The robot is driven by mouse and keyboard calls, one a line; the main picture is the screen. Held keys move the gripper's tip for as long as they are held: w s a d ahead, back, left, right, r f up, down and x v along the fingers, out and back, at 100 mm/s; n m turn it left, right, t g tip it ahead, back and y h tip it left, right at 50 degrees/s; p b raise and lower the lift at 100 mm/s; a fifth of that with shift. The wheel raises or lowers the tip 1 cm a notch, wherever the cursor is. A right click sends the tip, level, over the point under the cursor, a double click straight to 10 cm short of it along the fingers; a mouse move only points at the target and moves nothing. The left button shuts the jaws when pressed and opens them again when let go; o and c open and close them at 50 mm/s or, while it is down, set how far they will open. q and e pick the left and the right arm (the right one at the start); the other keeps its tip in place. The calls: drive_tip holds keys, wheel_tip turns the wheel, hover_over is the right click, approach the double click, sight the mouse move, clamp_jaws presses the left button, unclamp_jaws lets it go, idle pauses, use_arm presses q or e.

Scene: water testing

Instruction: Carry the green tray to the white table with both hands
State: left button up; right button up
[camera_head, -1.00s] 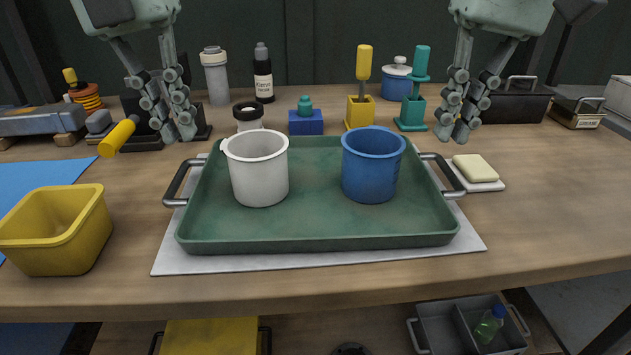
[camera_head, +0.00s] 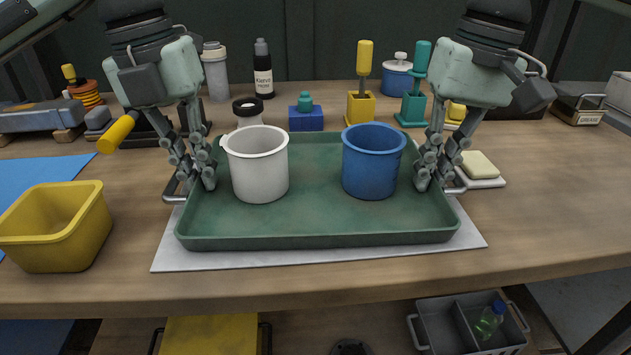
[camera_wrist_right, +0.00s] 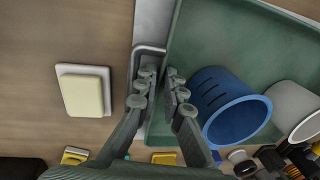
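The green tray (camera_head: 315,240) lies on a pale mat on the wooden bench. It carries a white mug (camera_head: 257,165) and a blue mug (camera_head: 372,162), both upright. My left gripper (camera_head: 196,187) is at the tray's left handle, fingers pointing down and apart. My right gripper (camera_head: 434,187) is at the right handle (camera_head: 453,190) in the same pose. The right wrist view shows its fingertips (camera_wrist_right: 160,74) apart, close over the handle and the tray edge (camera_wrist_right: 178,40); whether they touch is unclear. I cannot identify the white table.
A yellow tub (camera_head: 60,235) stands left of the tray, and a soap bar on a white dish (camera_head: 480,168) lies right of it. Bottles, a blue block (camera_head: 306,120) and stands with yellow and teal handles line the back. A grey crate (camera_head: 440,325) is below the bench.

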use_arm(q)
clamp_jaws()
use_arm(e)
clamp_jaws()
use_arm(q)
drive_tip(key=shift+r, duration=0.1)
use_arm(e)
drive_tip(key=shift+r, duration=0.1)
